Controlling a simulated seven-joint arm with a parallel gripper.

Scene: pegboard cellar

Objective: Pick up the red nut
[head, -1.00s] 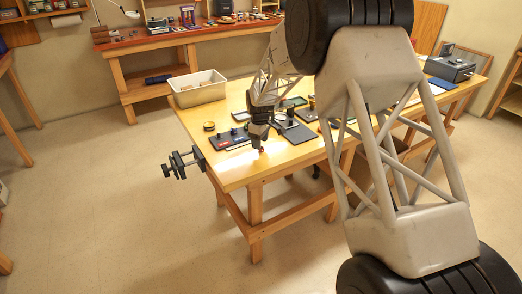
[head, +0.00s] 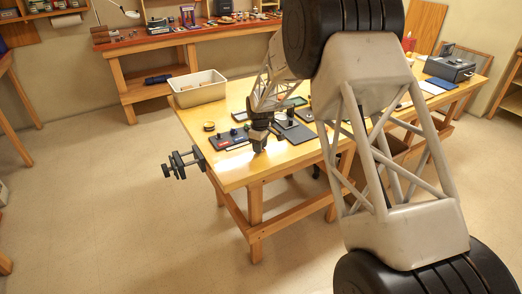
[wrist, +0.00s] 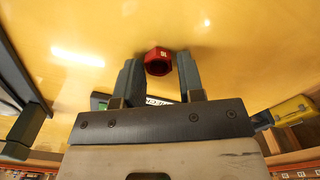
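The red nut (wrist: 158,61) lies on the yellow wooden table top, seen in the wrist view just beyond and between my fingertips. My gripper (wrist: 159,70) is open, with one dark finger on each side of the nut's near part. Whether the fingers touch the nut cannot be told. In the head view my gripper (head: 259,146) points down low over the table (head: 235,172) near its front edge. The nut cannot be made out in the head view.
A vise (head: 183,164) is fixed at the table's left end. Dark trays (head: 229,139) and a dark flat panel (head: 298,133) lie close to my gripper. A cream bin (head: 198,92) stands at the back left corner. The table's front left is clear.

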